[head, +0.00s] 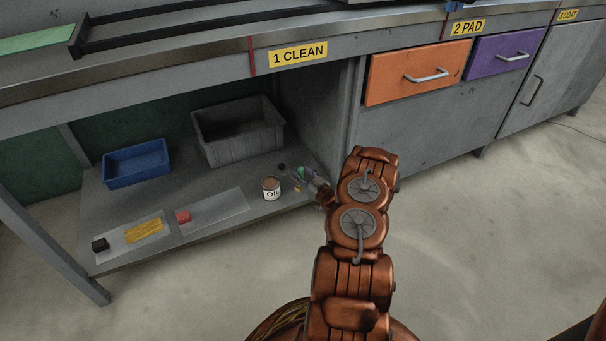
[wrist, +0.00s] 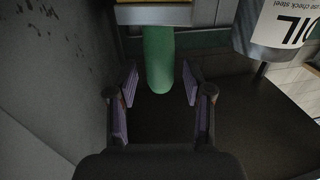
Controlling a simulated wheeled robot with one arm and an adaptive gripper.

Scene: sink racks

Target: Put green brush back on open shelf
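The green brush (head: 301,170) is at the right end of the open lower shelf (head: 225,212), partly hidden by my gripper in the head view. In the wrist view its rounded green handle (wrist: 158,58) points towards me, with a yellowish part beyond it. My gripper (wrist: 160,82) is open, with a purple pad on each side of the handle's end. A gap shows between the handle and both pads. In the head view my gripper (head: 306,179) is low beside the shelf's right front corner, small and hard to make out.
An oil can (head: 271,190) stands just left of the brush; it also shows in the wrist view (wrist: 278,25). A grey bin (head: 238,145) and blue bin (head: 136,166) stand behind. Red, yellow and black items lie further left. The cabinet side panel (head: 318,125) is close on the right.

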